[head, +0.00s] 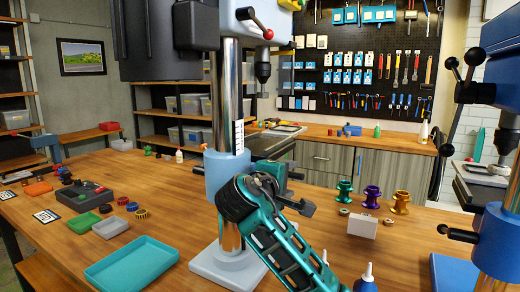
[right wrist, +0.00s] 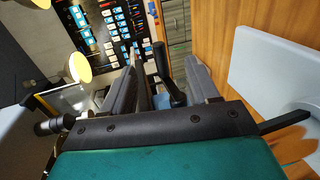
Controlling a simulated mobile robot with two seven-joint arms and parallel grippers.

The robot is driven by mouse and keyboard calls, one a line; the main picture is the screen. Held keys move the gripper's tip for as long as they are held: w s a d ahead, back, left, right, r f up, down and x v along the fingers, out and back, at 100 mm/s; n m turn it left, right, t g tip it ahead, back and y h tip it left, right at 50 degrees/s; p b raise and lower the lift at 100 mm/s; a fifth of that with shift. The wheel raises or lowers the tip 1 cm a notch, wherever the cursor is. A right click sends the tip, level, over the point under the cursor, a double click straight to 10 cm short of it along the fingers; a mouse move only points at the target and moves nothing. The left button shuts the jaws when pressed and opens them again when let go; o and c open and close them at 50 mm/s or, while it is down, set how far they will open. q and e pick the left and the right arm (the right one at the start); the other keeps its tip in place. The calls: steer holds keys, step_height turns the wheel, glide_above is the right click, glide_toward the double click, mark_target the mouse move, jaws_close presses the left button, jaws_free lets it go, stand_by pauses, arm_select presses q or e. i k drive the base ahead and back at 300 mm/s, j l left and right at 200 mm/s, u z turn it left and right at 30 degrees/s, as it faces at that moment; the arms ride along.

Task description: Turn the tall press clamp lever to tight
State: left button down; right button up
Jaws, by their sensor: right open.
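The tall press stands in the middle of the head view, with a steel column (head: 230,95), a blue collar (head: 222,178) and a pale base (head: 228,268). My right gripper (head: 300,190) is just right of the collar, partly hidden behind my own teal arm. In the right wrist view its two grey fingers (right wrist: 160,88) are apart. A black lever (right wrist: 164,65), apparently the clamp lever, shows between them; whether a finger touches it I cannot tell. My left gripper is not in view.
A second press with a blue collar (head: 498,245) and black side lever (head: 458,234) stands at the right edge. Purple (head: 371,196), green and gold spools stand on the wooden bench. A teal tray (head: 131,262) lies front left.

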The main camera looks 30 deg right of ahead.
mark_target(199, 170)
steer(key=k+j, duration=0.1)
steer(key=j, duration=0.25)
steer(key=k+j, duration=0.15)
steer(key=j, duration=0.15)
steer(key=k+j, duration=0.1)
steer(key=j, duration=0.25)
steer(key=k+j, duration=0.1)
steer(key=j, duration=0.25)
